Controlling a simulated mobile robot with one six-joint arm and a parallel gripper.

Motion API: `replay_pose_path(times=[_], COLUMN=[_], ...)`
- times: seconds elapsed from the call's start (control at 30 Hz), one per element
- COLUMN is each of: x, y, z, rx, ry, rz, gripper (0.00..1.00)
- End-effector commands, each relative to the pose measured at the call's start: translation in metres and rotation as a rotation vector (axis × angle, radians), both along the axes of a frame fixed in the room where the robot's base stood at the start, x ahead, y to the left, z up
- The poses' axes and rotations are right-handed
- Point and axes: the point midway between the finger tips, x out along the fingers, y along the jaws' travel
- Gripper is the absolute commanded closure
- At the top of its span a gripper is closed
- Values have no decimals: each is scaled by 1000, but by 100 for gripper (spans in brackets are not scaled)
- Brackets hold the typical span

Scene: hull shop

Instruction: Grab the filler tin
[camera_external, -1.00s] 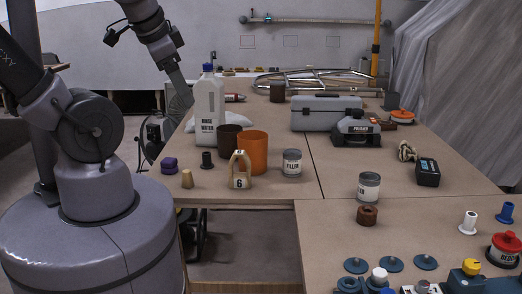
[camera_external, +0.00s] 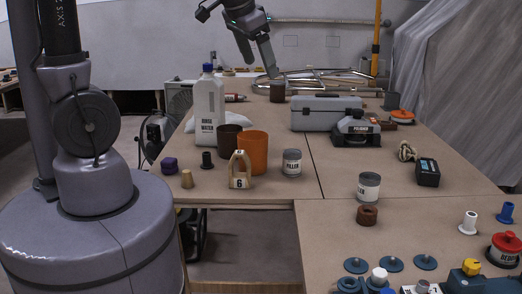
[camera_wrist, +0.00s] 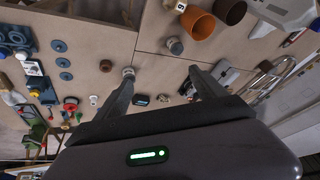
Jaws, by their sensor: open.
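Two small grey tins with pale labels stand upright on the brown bench. One filler tin (camera_external: 292,163) is right of the orange pot; the other tin (camera_external: 368,187), with a similar label, stands nearer the front right. In the wrist view, the first appears to be the tin (camera_wrist: 175,46) beyond the gap between my fingers, and the second the tin (camera_wrist: 128,72) by the left fingertip. My gripper (camera_external: 271,72) is open and empty, high over the far part of the bench, well apart from both tins.
The orange pot (camera_external: 253,153), a numbered wooden clip (camera_external: 240,170) and a white bottle (camera_external: 209,110) stand left of the first tin. A grey toolbox (camera_external: 325,112) and polisher (camera_external: 356,131) are behind. A brown ring (camera_external: 367,215) lies before the second tin. Bench between the tins is clear.

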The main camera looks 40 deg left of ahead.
Motion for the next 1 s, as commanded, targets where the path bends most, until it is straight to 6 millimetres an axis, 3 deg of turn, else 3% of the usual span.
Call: replay_pose_path(times=[0.03, 0.1, 0.2, 0.3, 0.43, 0.8, 1.0], x=[41, 96, 151, 181, 195, 232, 242], y=[-25, -65, -118, -157, -178, -180, -181], z=[-15, -42, -92, -136, -167, -263, -283], rx=[-26, -72, -123, -159, -180, -180, -181], ry=[31, 45, 66, 79, 87, 88, 87], rz=[14, 51, 98, 133, 155, 160, 158], gripper=[19, 19, 19, 19, 19, 19, 19])
